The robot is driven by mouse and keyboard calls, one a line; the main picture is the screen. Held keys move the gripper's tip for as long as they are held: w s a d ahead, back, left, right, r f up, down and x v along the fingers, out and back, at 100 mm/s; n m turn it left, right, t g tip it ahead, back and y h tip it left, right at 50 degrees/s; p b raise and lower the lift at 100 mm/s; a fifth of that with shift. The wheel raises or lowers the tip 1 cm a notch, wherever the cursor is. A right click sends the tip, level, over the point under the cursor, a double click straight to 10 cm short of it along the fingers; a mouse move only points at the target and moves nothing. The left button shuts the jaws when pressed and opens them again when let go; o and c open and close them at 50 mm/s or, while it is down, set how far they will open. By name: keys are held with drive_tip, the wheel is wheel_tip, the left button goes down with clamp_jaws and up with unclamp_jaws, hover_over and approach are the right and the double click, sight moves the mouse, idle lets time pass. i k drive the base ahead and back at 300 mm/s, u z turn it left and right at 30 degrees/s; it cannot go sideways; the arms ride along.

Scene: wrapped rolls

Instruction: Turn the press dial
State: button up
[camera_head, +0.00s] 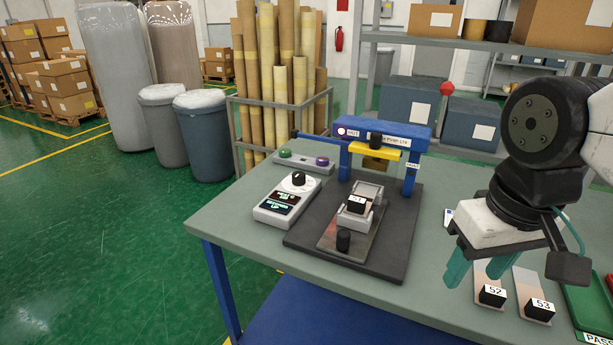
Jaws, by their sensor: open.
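The press dial (298,178) is a black knob on a round white face, on top of a white control box (288,200) with two dark displays. The box stands on the table left of the press base. The blue press (384,132) with a yellow bar stands behind a dark base plate (400,245). A metal fixture (352,228) on that plate holds a black block (356,204). My gripper (478,275), with teal fingers, is open and appears empty. It hangs well to the right of the dial, above the table's right part.
Labelled black pieces marked 52 (492,297) and 53 (539,311) lie on strips below my gripper. A green tray (592,300) is at the right. A grey button bar (303,162) lies behind the control box. A red ball (446,88) tops the press lever.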

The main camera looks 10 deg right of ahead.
sight(298, 178)
drive_tip(key=z, duration=0.5)
drive_tip(key=k, duration=1.15)
drive_tip(key=u, duration=0.6)
drive_tip(key=i, duration=1.3)
drive_tip(key=z, duration=0.05)
